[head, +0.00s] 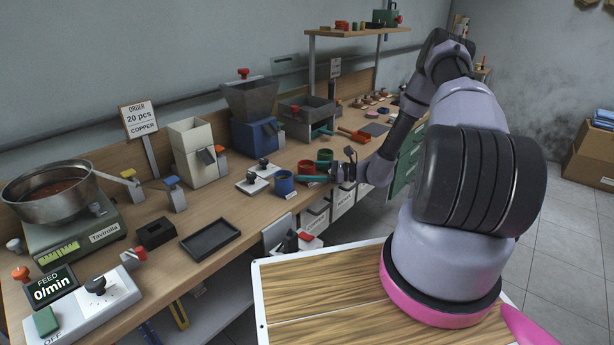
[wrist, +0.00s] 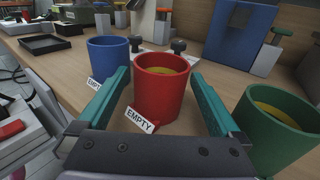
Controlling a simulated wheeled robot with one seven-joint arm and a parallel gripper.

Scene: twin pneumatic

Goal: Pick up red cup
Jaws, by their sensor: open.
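The red cup (wrist: 161,92) stands upright in the wrist view, between the two teal fingers of my gripper (wrist: 160,85). A white "EMPTY" tag (wrist: 139,120) is at its front, and something yellow shows inside it. The fingers are spread on either side of the cup with gaps, not closed on it. In the head view the red cup (head: 306,168) is small on the bench beside my gripper (head: 325,172), partly hidden by it.
A blue cup (wrist: 108,55) stands to the left and a green cup (wrist: 278,128) close on the right. A blue machine (wrist: 237,35) and several switches stand behind. In the head view, a black tray (head: 210,238) lies further left on the wooden bench (head: 180,262).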

